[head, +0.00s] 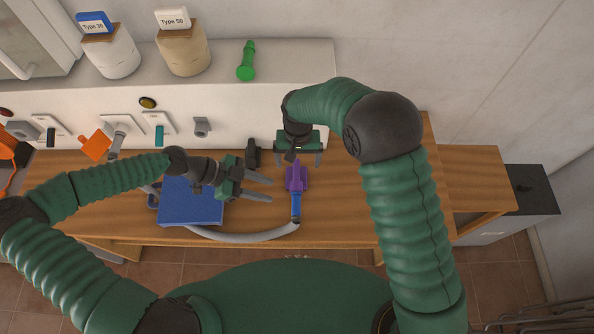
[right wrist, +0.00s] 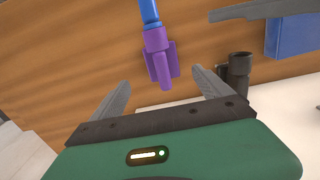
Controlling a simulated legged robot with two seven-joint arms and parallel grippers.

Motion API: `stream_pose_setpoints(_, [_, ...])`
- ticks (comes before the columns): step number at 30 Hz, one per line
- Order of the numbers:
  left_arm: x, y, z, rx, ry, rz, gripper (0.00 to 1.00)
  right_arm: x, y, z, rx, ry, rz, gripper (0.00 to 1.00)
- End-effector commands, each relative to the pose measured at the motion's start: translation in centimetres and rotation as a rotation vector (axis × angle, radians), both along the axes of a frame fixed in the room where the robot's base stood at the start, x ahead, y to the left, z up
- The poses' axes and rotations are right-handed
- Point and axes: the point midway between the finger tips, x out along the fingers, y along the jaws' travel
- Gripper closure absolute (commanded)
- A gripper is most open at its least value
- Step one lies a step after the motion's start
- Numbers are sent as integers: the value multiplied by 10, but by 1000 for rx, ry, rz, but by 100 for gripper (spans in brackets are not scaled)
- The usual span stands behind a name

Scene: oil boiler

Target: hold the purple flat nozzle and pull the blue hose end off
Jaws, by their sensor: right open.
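The purple flat nozzle (head: 296,176) lies on the wooden bench, joined to the blue hose end (head: 296,205), with a grey hose (head: 245,238) running from it. My right gripper (head: 297,163) is open and empty at the nozzle's far end. In the right wrist view the nozzle (right wrist: 158,55) and blue hose end (right wrist: 149,12) show ahead of my right gripper (right wrist: 161,77), the nozzle tip lying between its fingers. My left gripper (head: 271,190) is open and empty, just left of the nozzle and hose end. Contact with the bench is unclear.
A blue box (head: 190,205) sits left on the bench, by the hose. A dark fitting (head: 253,152) stands near the back panel. A green object (head: 246,62) and two labelled jars (head: 110,52) are on the shelf above. The bench right of the nozzle looks clear.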

Motion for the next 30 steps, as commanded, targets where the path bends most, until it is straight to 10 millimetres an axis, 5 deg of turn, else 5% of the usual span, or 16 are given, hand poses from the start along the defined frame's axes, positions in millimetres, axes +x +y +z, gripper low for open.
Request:
stream_pose_setpoints(6, [-1, 3, 0, -3, 0, 1, 64, -2, 3, -53, -3, 2, 1, 11])
stream_pose_setpoints(12, [-1, 3, 0, -3, 0, 1, 64, -1, 3, -85, -2, -1, 1, 11])
stream_pose_setpoints(23, [0, 0, 0, 0, -1, 1, 64, -1, 1, -93, 1, -2, 1, 11])
stream_pose_setpoints(30, [-1, 2, 0, -3, 0, 1, 64, -1, 3, -93, -1, -2, 1, 42])
